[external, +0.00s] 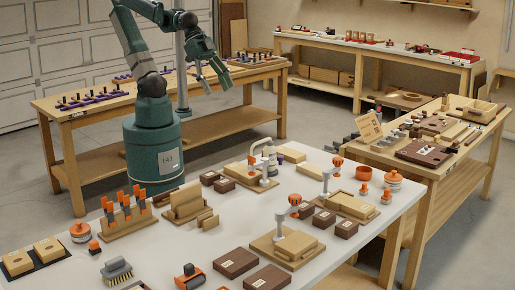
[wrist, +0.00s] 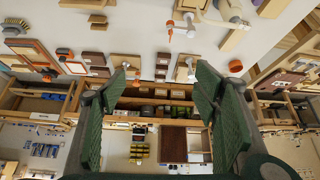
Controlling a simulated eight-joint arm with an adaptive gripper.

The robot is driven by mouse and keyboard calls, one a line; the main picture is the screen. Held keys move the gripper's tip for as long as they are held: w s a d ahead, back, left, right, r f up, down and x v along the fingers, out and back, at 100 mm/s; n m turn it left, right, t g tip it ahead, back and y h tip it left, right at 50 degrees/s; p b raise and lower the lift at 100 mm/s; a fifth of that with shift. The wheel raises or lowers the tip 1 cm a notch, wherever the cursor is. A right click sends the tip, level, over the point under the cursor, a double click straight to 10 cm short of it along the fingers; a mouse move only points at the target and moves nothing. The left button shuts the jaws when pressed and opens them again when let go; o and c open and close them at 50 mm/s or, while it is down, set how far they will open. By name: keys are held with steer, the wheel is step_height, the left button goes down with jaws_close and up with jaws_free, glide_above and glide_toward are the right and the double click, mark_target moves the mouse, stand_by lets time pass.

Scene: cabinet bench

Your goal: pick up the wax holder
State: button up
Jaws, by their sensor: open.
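I cannot tell for certain which object is the wax holder. The bench top lies beyond the fingertips there.
The white bench also holds a rack with orange-handled tools (external: 125,212), wooden blocks, dark brown boxes (external: 236,262), a brush (external: 116,270) and clamp-like fixtures (external: 285,246). A wooden bench (external: 110,85) stands behind my base, others at the right. Bare bench shows around (external: 225,215).

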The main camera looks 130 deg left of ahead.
steer(key=w+a+n+g+y+b, duration=0.1)
steer(key=w+a+n, duration=0.2)
steer(key=w+a, duration=0.65)
steer(key=w+a+n+g+b, duration=0.15)
steer(key=w+a, duration=0.35)
steer(key=a, duration=0.9)
steer(key=w+a+f+n+g, duration=0.15)
steer(key=a+f, duration=0.25)
steer(key=a, duration=0.4)
steer(key=w+a+f+n, duration=0.1)
steer(key=a+f+n, duration=0.15)
steer(key=a, duration=0.65)
steer(key=w+a+f+n, duration=0.1)
steer(key=a+f, duration=0.3)
steer(key=a, duration=0.4)
steer(key=n+g+h+b, duration=0.1)
steer(key=n+g+b, duration=0.25)
steer(key=n, duration=0.35)
glide_above(331, 146)
steer(key=shift+t, duration=0.45)
step_height(331, 146, down, 35)
steer(key=shift+s+r, duration=0.1)
steer(key=shift+r, duration=0.1)
steer(key=shift+s+a+f+n, duration=0.2)
steer(key=shift+s+f+n, duration=0.05)
steer(key=shift+s+f, duration=0.1)
